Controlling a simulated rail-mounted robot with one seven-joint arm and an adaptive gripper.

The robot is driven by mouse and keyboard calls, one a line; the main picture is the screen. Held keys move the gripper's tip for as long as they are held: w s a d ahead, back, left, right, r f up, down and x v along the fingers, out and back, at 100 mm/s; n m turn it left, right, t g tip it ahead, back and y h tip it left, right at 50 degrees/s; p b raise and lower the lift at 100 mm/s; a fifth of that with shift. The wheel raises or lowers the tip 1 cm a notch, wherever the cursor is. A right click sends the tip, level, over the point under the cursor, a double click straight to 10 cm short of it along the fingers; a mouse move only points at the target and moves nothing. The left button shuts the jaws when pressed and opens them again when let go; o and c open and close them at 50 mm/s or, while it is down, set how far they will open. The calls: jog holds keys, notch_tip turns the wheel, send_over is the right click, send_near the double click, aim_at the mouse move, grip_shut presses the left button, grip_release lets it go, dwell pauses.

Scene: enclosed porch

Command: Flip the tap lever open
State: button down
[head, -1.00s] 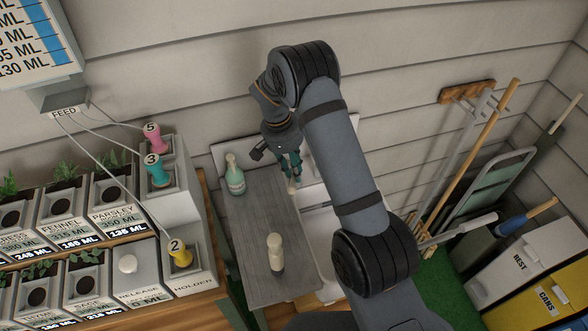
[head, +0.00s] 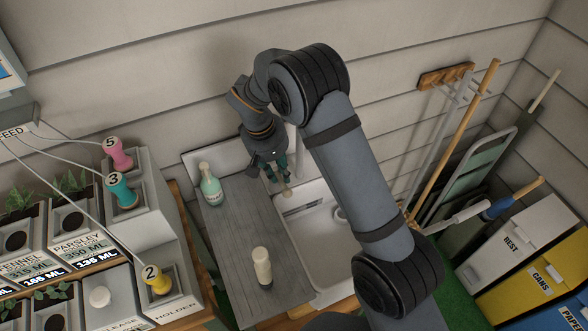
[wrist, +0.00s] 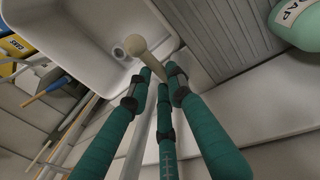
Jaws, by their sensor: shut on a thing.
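The tap lever (wrist: 138,48) shows in the wrist view as a cream rounded knob on a short stem, above the white sink (wrist: 88,42). In the head view its pale end (head: 287,193) sticks out below my fingertips, by the sink's upper left edge. My gripper (head: 272,172) points down there, its teal fingers closed around the stem. In the wrist view the gripper (wrist: 160,78) has its fingertips close together at the stem, with the knob clear beyond them. A white upright post (head: 299,166) stands beside the gripper; my arm hides much of the tap area.
A pale green soap bottle (head: 210,188) and a cream-topped bottle (head: 262,266) stand on the grey drainboard (head: 236,235) left of the sink. A planter bench with colored plugs is at left. Long-handled tools (head: 455,150) and bins (head: 520,245) are at right.

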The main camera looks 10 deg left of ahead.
jog(key=c, duration=1.6)
grip_release()
jog(key=shift+o, duration=0.2)
jog(key=shift+r, duration=0.1)
notch_tip(320, 180, up, 12)
jog(key=s+a, duration=0.1)
jog(key=shift+s+a, duration=0.2)
jog(key=shift+a, duration=0.2)
jog(key=shift+f, duration=0.25)
